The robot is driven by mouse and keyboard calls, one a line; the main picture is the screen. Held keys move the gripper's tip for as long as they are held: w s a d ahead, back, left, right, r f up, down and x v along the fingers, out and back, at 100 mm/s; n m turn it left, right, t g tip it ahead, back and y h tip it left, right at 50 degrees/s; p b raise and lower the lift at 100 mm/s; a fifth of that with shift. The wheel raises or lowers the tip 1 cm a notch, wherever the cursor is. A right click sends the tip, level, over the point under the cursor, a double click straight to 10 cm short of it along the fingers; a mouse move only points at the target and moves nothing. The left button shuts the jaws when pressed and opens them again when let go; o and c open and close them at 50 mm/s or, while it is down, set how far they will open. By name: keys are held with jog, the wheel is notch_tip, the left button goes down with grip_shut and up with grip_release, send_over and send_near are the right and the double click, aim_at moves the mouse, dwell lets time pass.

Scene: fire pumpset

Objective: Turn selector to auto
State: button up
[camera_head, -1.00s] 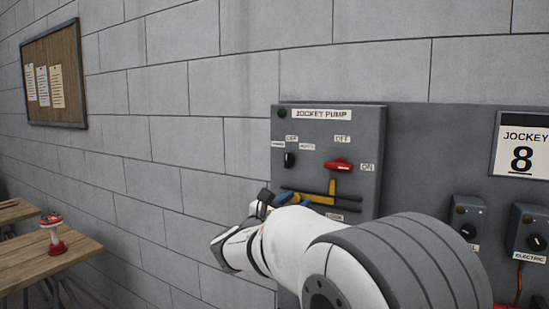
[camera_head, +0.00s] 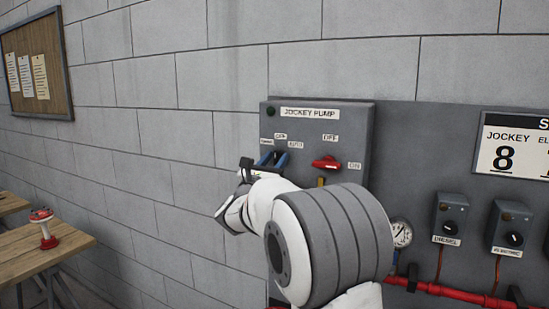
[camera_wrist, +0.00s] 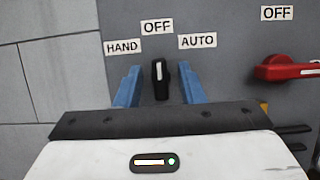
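The selector is a black knob (camera_wrist: 160,80) with a white pointer line, on the grey jockey pump panel (camera_head: 345,128). Its pointer stands upright under the OFF label (camera_wrist: 157,27), between the HAND label (camera_wrist: 122,47) and the AUTO label (camera_wrist: 197,41). My gripper (camera_wrist: 159,76) is open. Its two blue fingers stand on either side of the knob, with a visible gap on each side. How deep they reach around it I cannot tell. In the head view my gripper (camera_head: 273,158) is at the panel's upper left and the knob is hidden by it.
A red rotary handle (camera_head: 326,162) sits right of the selector, between OFF and ON labels. My arm covers the lower panel. A gauge (camera_head: 401,233), a red pipe (camera_head: 450,290) and two smaller control boxes (camera_head: 450,218) lie to the right.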

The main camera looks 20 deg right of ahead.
jog(key=shift+c, duration=0.4)
grip_shut()
jog(key=shift+f+b, duration=0.1)
jog(key=shift+b, duration=0.25)
jog(key=m+b, duration=0.1)
jog(key=m+g+h+b, duration=0.1)
jog(key=shift+f+m+b, duration=0.2)
jog(key=shift+m+b, duration=0.1)
jog(key=shift+b, duration=0.1)
jog(key=m+g+h+b, duration=0.1)
jog(key=m+b, duration=0.2)
jog(key=shift+r+m+g+h+b, duration=0.2)
jog(key=shift+m+g+b, duration=0.75)
jog(key=shift+m, duration=0.85)
jog(key=shift+r+m+g+h+b, duration=0.1)
jog(key=shift+m+g+h+b, duration=0.1)
jog(key=shift+m+g+b, duration=1.2)
jog(key=shift+m+t+p, duration=0.35)
jog(key=shift+m, duration=0.15)
